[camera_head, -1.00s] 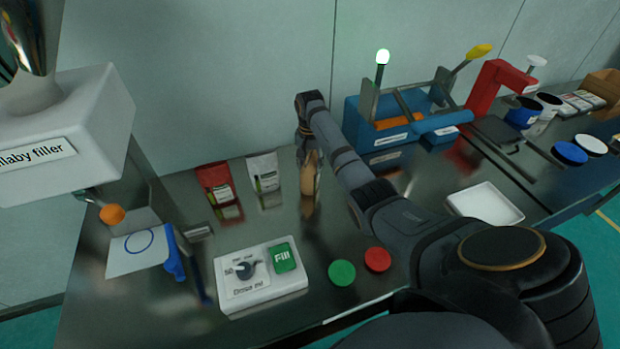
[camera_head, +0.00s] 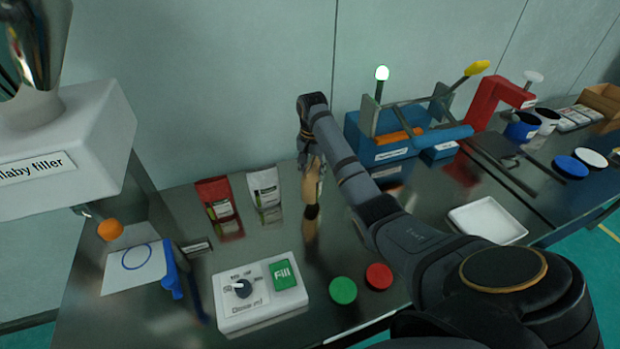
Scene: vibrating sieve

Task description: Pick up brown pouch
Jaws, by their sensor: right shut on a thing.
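The brown pouch (camera_head: 312,184) is upright in my right gripper (camera_head: 310,160), which comes down on it from above and is shut on it. The arm and gripper hide the pouch's upper part. A dark reflection shows on the steel table below the pouch, and a small gap seems to lie between them. A red pouch (camera_head: 214,197) and a white pouch (camera_head: 265,187) stand to its left on the table. My left gripper is not in view.
A white dosing box (camera_head: 262,291) with a green Fill button stands in front. Green (camera_head: 343,290) and red (camera_head: 379,276) discs lie beside it. The filler (camera_head: 62,150) is at left. A blue sealer (camera_head: 385,150) stands right of the arm, with a white tray (camera_head: 487,220) in front.

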